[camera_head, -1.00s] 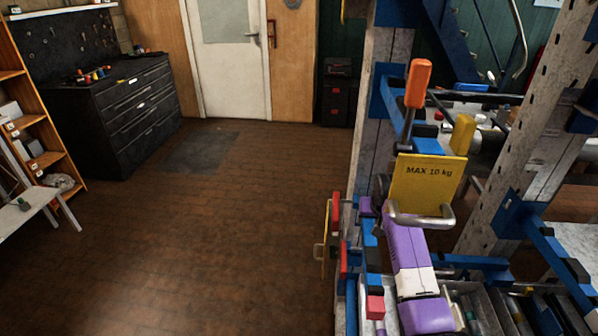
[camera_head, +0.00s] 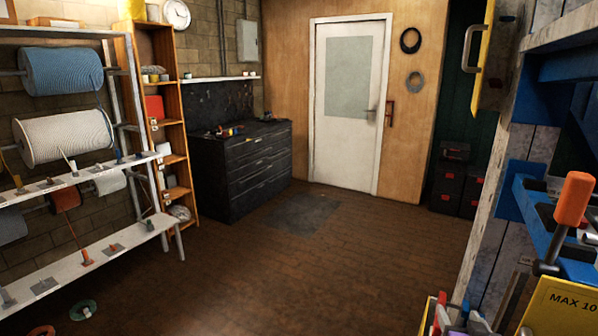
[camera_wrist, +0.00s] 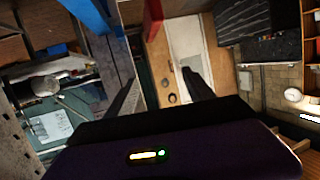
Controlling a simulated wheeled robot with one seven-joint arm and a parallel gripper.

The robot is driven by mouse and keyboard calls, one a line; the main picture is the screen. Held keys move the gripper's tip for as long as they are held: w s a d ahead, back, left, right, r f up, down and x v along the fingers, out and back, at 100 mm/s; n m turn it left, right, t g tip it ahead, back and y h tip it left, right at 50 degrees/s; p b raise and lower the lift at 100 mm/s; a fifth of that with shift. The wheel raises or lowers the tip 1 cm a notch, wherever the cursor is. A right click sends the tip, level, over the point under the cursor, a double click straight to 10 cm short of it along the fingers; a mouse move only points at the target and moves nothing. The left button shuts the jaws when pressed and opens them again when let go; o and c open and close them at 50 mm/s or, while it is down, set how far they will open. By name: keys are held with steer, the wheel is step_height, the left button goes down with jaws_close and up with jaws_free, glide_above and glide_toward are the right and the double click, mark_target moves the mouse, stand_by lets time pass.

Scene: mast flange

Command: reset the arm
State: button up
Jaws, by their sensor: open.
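My gripper (camera_wrist: 163,82) shows in the wrist view, its two dark fingers apart with nothing between them. Its dark purple body fills the bottom of that view, with a small lit indicator on it. The wrist view is turned over, with the white door (camera_wrist: 187,45) beyond the fingers. My gripper does not show in the head view.
At right in the head view stand a metal post, a blue bracket with an orange-handled tool (camera_head: 574,199), and a yellow "MAX 10" sign (camera_head: 565,306). A spool rack (camera_head: 60,180) stands at left. Black drawers (camera_head: 240,165) stand behind. The middle floor (camera_head: 290,265) is clear.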

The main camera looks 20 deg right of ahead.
steer(key=s+a+r+n+t+y, duration=0.1)
steer(key=s+a+n+t, duration=0.1)
steer(key=s+a, duration=0.75)
steer(key=s+a+r+n+t+y, duration=0.1)
steer(key=s+a+t+y, duration=0.15)
steer(key=s+a, duration=0.7)
steer(key=s+a+r+n+g+y, duration=0.1)
steer(key=s+a+n+y, duration=0.3)
steer(key=s+a, duration=1)
steer(key=shift+s+g+y, duration=0.25)
steer(key=shift+g+y, duration=0.2)
